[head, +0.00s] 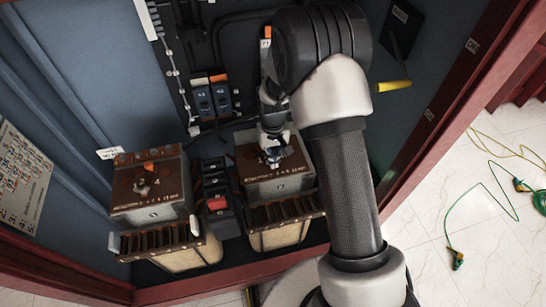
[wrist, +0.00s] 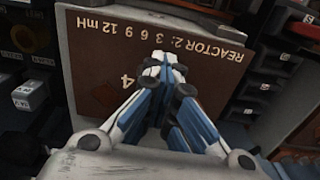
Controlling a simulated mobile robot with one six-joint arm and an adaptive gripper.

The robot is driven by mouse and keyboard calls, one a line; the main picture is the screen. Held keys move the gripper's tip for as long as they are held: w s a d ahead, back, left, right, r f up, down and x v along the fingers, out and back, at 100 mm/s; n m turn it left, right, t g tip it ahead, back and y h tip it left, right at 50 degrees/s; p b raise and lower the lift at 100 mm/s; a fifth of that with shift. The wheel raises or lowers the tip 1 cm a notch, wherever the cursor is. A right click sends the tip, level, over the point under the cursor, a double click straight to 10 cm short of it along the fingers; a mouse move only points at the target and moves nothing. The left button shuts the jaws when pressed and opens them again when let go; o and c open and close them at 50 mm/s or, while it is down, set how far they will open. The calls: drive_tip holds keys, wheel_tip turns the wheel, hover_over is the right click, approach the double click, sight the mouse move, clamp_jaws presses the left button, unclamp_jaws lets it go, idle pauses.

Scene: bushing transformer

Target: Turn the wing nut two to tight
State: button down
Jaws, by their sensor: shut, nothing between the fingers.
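My gripper (wrist: 166,62) is over the brown top plate (wrist: 88,88) of the box marked "REACTOR 2: 3 6 9 12 mH" in the wrist view. Its blue and white fingers are together with nothing between them. The head view also shows my gripper (head: 273,156) low over the right-hand box (head: 280,187). No wing nut shows clearly on this plate; the fingers cover its middle. I cannot tell whether the fingers touch anything under them. The left-hand box (head: 152,212) has a similar brown top with a small metal wing nut (head: 144,186) on it.
Dark switch blocks (head: 217,190) stand between the two boxes, one with a red part. Blue and orange breakers (head: 211,97) are on the back panel. A yellow handle (head: 394,86) juts from the right wall. Cables (head: 487,195) lie on the floor outside the red cabinet frame.

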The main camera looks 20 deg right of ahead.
drive_tip(key=c, duration=2.3)
unclamp_jaws()
drive_tip(key=shift+s+f, duration=0.2)
drive_tip(key=o, duration=1.3)
drive_tip(key=shift+w, duration=0.15)
drive_tip(key=shift+o, duration=0.2)
drive_tip(key=shift+r, duration=0.1)
wheel_tip(320, 180, up, 12)
